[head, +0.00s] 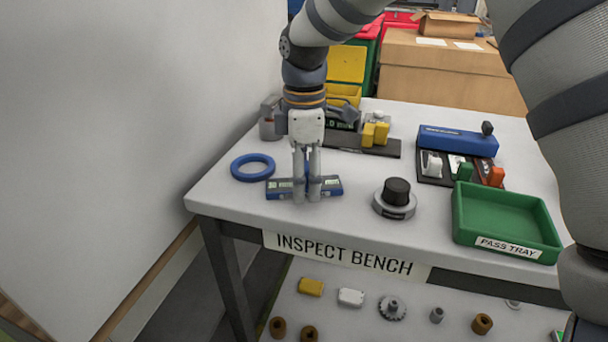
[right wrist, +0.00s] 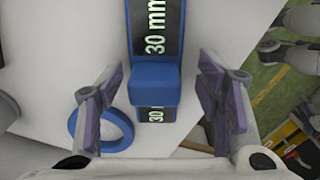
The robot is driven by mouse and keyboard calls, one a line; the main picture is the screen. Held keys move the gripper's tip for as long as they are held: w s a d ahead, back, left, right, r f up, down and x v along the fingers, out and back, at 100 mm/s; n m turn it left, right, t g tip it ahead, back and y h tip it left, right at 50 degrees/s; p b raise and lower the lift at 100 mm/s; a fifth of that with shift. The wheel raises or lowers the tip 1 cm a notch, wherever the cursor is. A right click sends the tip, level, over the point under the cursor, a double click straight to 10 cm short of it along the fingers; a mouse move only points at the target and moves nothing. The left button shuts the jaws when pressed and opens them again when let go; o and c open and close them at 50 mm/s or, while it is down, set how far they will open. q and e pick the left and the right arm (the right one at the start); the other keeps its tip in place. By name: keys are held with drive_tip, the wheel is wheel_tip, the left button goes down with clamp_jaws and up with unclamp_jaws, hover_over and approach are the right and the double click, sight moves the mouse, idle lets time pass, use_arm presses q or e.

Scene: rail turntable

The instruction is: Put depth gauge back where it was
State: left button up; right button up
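A blue bar-shaped gauge (head: 331,187) with dark "30 mm" labels lies flat near the bench's front left edge; I take it for the depth gauge. In the right wrist view its raised blue middle block (right wrist: 153,84) stands between the fingers. My right gripper (head: 306,194) points straight down over it. The right wrist view shows the fingers (right wrist: 158,105) spread, with a gap on both sides of the block. The fingers hide the gauge's middle in the head view. My left gripper is out of view.
A blue ring (head: 253,167) lies just left of the gauge. A black-topped round dial (head: 395,199) and a green pass tray (head: 505,213) are to the right. Behind are a dark stand with yellow blocks (head: 375,134) and a blue case (head: 457,139). A wall borders the left.

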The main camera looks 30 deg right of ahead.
drive_tip(key=shift+w, duration=0.1)
drive_tip(key=shift+r, duration=0.35)
wheel_tip(320, 180, up, 11)
drive_tip(key=shift+r, duration=0.15)
